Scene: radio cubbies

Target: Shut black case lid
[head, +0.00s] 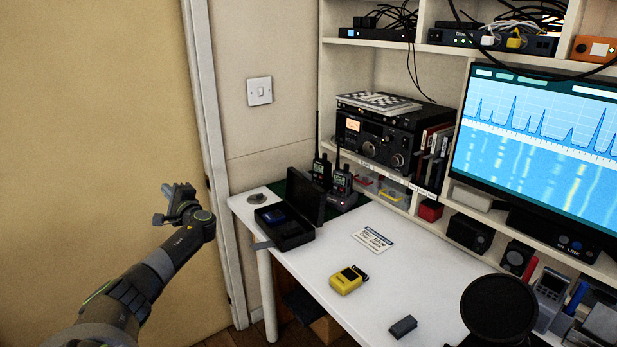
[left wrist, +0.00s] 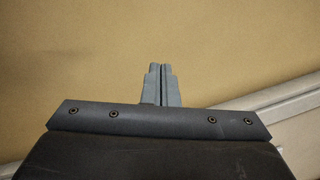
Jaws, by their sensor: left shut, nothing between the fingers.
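The black case (head: 283,233) sits at the left end of the white table. Its lid (head: 306,198) stands up, open, on the side toward the radios. A blue item (head: 276,213) lies inside the case. A grey flap or strap (head: 263,245) sticks out at the case's front left. My left gripper (head: 163,219) is up in front of the tan door, left of the table and well apart from the case. In the left wrist view its fingers (left wrist: 159,82) are together with nothing between them. My right gripper is not seen.
Two handheld radios (head: 341,184) stand on a green mat close behind the lid. A yellow device (head: 348,280), a white card (head: 373,239) and a small dark block (head: 403,326) lie on the table (head: 310,262). A round dark object (head: 499,308) stands at the lower right. Shelves and a monitor (head: 540,140) line the back.

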